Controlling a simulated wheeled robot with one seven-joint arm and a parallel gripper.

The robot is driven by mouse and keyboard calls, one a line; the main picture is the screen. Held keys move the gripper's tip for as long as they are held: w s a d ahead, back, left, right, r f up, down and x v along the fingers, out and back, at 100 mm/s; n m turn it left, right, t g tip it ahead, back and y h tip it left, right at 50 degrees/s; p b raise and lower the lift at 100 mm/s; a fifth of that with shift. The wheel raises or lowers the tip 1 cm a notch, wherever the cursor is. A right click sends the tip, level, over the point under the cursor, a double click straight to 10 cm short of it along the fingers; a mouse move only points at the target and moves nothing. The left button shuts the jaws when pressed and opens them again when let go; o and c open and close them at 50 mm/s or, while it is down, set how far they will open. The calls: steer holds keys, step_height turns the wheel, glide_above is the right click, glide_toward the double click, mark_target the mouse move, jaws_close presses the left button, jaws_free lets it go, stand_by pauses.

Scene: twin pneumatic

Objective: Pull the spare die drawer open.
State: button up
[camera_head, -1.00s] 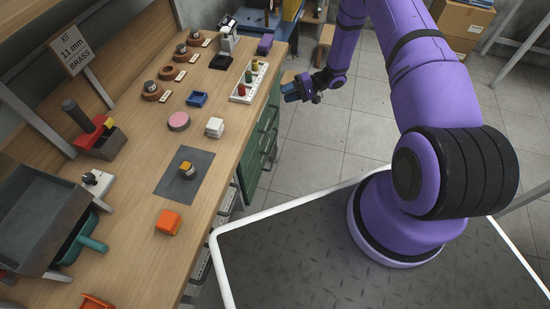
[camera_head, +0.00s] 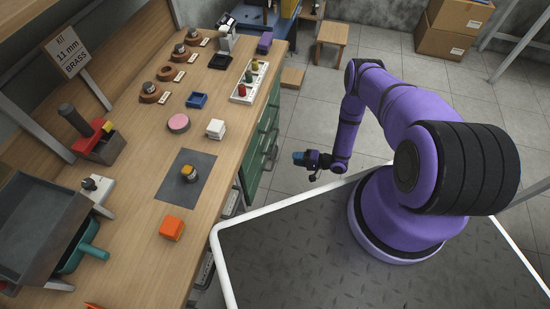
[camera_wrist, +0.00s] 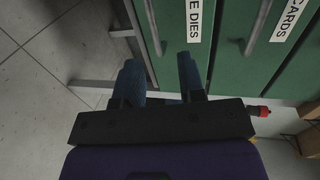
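The green drawer cabinet (camera_head: 250,170) is under the bench's right edge. In the wrist view, a green drawer front (camera_wrist: 180,70) carries a partly cut-off label (camera_wrist: 195,22) reading "E DIES". Its long grey bar handle (camera_wrist: 152,28) lies ahead, lined up between my fingers in the picture. The drawer looks shut. My gripper (camera_head: 299,158) is out to the right of the cabinet in the head view, apart from it. In the wrist view my gripper (camera_wrist: 160,75) is open, with blue fingers apart and nothing between them.
A neighbouring drawer is labelled "CARDS" (camera_wrist: 288,18) and has its own handle (camera_wrist: 258,28). A red-tipped part (camera_wrist: 258,110) shows beside my gripper. The bench top (camera_head: 140,215) holds several small parts. Tiled floor (camera_head: 300,120) is clear around the gripper. A stool (camera_head: 332,33) stands behind.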

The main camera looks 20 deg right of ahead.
mark_target(275, 158)
steer(key=x, duration=0.7)
steer(key=f+x, duration=0.1)
steer(key=x, duration=0.2)
steer(key=shift+a, duration=0.3)
jaws_close()
